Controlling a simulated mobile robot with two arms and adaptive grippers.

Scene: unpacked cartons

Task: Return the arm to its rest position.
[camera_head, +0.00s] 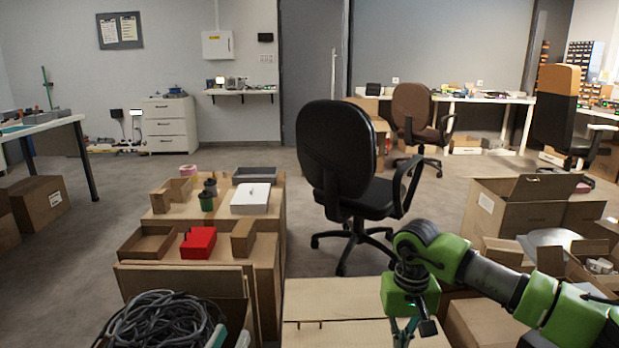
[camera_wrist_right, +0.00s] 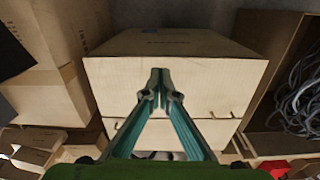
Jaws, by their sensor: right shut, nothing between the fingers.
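My right arm comes in from the right in the head view. Its green wrist hangs down with the teal-fingered right gripper (camera_head: 404,332) low at the bottom edge. The gripper is in front of a closed cardboard carton (camera_head: 335,292), and the fingers partly run out of the frame. In the right wrist view the two teal fingers of the gripper (camera_wrist_right: 160,80) meet at their tips with nothing between them. The same carton (camera_wrist_right: 210,75) lies beyond the tips; whether they touch it I cannot tell. My left gripper is not in view.
An open carton of dark cables (camera_head: 160,318) stands left of the arm. Behind it, cartons hold a red box (camera_head: 198,242) and a white box (camera_head: 250,198). A black office chair (camera_head: 345,165) stands behind the arm. Open cartons (camera_head: 525,210) crowd the right side.

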